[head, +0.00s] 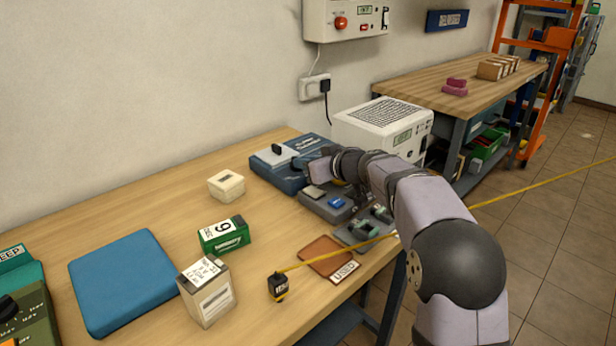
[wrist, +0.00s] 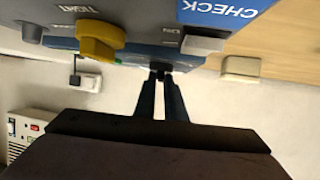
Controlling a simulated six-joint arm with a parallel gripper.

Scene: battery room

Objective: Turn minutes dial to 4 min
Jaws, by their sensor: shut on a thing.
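A blue tester labelled CHECK (wrist: 218,12) fills the top of the wrist view, upside down. It also shows on the bench in the head view (head: 272,176), partly behind my arm. My gripper (wrist: 160,78) is at its face, fingers close together, shut on a small dark knob (wrist: 160,66) that is mostly hidden between the tips. No minute marks or pointer can be read there, so I cannot tell the dial's setting. A yellow knob (wrist: 100,40) marked TIGHT and a grey switch (wrist: 202,45) near ON sit beside it. In the head view my arm hides the fingertips.
A white box with a grille (head: 385,128) stands behind my arm. Grey trays (head: 345,212) lie close below it. A yellow tape (head: 345,252) crosses the bench's front. A cream block (head: 226,185), green box (head: 223,235) and blue mat (head: 122,280) are left.

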